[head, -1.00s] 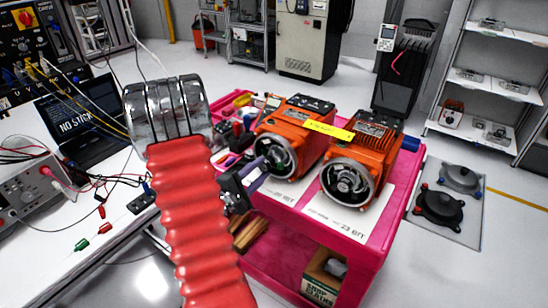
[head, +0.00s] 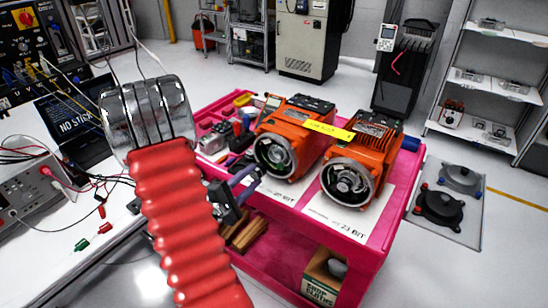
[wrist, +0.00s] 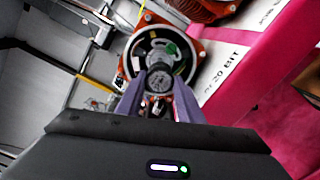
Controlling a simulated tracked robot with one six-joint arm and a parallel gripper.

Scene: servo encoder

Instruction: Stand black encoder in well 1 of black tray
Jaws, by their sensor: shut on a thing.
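My gripper (wrist: 158,88) has purple fingers, closed on a small round dark part with a grey face, which appears to be the black encoder (wrist: 159,81). In the head view my gripper (head: 250,178) is just left of and below the left orange motor's round front, apart from it. The encoder is too small there to make out clearly. In the wrist view the motor's open ring (wrist: 134,62) lies behind the encoder. I cannot make out the black tray or its well 1 in either view.
Two orange motors, left (head: 292,135) and right (head: 358,165), stand on a pink cart (head: 385,225) with a yellow label across them. Loose parts crowd the cart's back left. A white bench (head: 60,240) with cables and a laptop is at left. Covers lie on a floor mat (head: 466,222).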

